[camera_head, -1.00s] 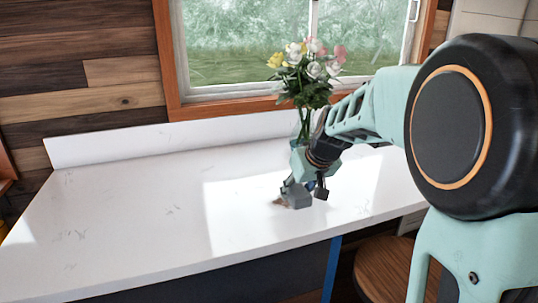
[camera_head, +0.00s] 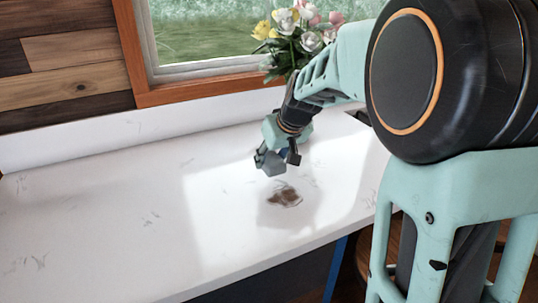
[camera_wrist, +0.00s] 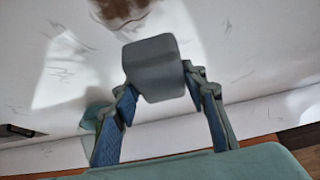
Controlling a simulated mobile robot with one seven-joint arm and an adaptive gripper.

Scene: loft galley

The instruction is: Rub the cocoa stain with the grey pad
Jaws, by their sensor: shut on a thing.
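The cocoa stain (camera_head: 285,197) is a brown smear on the white countertop, in a patch of sunlight. It also shows at the top edge of the wrist view (camera_wrist: 124,12), partly cut off. My gripper (camera_head: 281,159) is shut on the grey pad (camera_head: 270,163), a small grey block. In the wrist view the pad (camera_wrist: 154,67) sits between the blue-lined fingers. The pad appears raised above the counter, behind and slightly left of the stain in the head view, apart from it.
The white countertop (camera_head: 100,215) is bare to the left. A vase of flowers (camera_head: 300,38) stands at the back by the window, partly hidden by my arm. A low white backsplash (camera_head: 130,134) runs along the back edge.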

